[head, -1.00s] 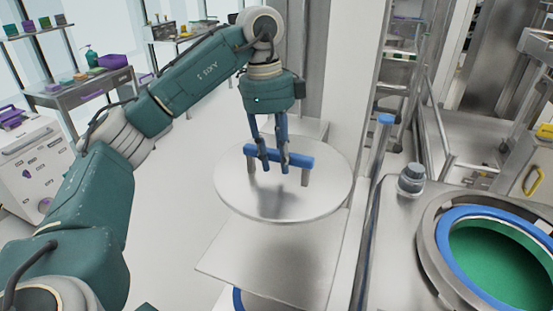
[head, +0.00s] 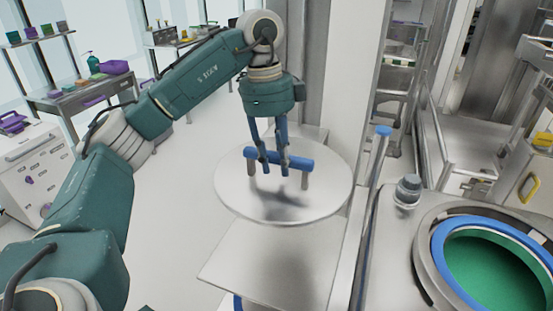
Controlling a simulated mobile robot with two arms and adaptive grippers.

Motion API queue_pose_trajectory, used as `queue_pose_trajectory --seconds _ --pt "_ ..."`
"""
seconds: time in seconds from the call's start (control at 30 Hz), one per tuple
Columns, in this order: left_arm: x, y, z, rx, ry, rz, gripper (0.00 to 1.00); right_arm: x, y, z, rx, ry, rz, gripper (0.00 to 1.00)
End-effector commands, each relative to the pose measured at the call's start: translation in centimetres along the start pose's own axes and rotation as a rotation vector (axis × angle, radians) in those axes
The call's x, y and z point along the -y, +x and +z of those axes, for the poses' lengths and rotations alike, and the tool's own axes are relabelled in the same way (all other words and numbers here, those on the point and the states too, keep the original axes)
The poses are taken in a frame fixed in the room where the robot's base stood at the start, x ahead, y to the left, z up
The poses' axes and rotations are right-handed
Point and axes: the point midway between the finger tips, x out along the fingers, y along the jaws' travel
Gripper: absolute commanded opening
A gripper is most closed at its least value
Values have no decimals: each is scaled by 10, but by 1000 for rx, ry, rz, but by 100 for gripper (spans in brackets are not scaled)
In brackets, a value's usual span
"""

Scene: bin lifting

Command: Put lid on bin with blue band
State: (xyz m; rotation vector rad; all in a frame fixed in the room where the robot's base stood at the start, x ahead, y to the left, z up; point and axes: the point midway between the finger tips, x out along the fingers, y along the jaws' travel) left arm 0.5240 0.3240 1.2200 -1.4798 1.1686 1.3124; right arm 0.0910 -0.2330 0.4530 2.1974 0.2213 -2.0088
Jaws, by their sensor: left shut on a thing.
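The round grey metal lid (head: 235,200) has a blue bar handle (head: 300,162) on two posts. My left gripper (head: 273,168) comes down from above and is shut on this handle near its middle. The lid is about level, over a flat metal shelf (head: 245,265), and seems to be a little clear of it. At the lower right is an open bin with a blue band (head: 440,262) around its mouth and a green inside; the right edge of the picture cuts it off. My right gripper is not in view.
Part of another blue ring (head: 237,303) shows under the shelf. A white column (head: 345,80) stands behind the lid. Floor to the left is free.

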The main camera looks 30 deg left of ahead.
Motion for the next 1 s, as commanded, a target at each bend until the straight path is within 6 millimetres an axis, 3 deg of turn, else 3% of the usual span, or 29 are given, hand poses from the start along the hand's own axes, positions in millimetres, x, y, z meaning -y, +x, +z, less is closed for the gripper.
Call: queue_pose_trajectory --seconds 0.03,1.0 --pt "1 -9 -2 -5 1 -7 0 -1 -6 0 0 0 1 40" --pt "1 -54 -7 -5 1 -7 0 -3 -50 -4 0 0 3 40"
